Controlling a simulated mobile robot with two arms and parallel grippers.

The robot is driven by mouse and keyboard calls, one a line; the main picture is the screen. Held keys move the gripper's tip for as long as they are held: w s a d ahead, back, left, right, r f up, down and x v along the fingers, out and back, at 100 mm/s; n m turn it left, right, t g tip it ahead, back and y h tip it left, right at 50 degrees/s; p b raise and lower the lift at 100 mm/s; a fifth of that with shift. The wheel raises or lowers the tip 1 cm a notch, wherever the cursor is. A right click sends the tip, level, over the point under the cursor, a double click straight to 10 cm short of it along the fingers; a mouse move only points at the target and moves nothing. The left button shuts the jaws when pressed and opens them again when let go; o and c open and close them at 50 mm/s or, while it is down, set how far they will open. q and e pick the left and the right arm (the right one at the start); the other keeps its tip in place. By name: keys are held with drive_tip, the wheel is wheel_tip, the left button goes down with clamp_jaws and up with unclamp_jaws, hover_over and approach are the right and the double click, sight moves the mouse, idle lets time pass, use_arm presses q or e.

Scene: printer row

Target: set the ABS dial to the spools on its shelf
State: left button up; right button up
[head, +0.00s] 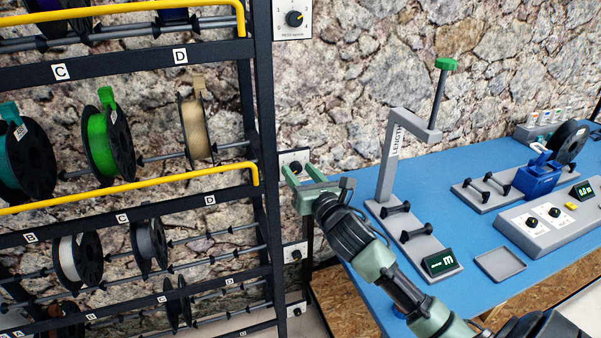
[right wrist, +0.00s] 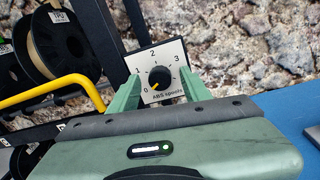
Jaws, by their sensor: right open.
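The ABS dial (right wrist: 160,77) is a black knob on a white plate marked "ABS spools", with numbers from 0 upward. Its yellow pointer is at the lower left, by the 0. In the head view its plate (head: 294,156) is on the rack post, partly hidden by my right gripper (head: 304,175). That gripper is open and empty in front of the dial. In the right wrist view its green fingers appear left and right of the knob, with no clear contact. The rack shelf beside it holds teal (head: 22,160), green (head: 105,147) and tan (head: 195,130) spools. My left gripper is not in view.
A PETG dial (head: 294,18) is above, and two more dials (head: 296,254) are lower on the post. A lower shelf has a white spool (head: 76,259) and a grey one (head: 148,246). The yellow rail (head: 130,190) ends near my gripper. A blue bench (head: 350,243) with a grey stand is right.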

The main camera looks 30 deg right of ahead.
clamp_jaws()
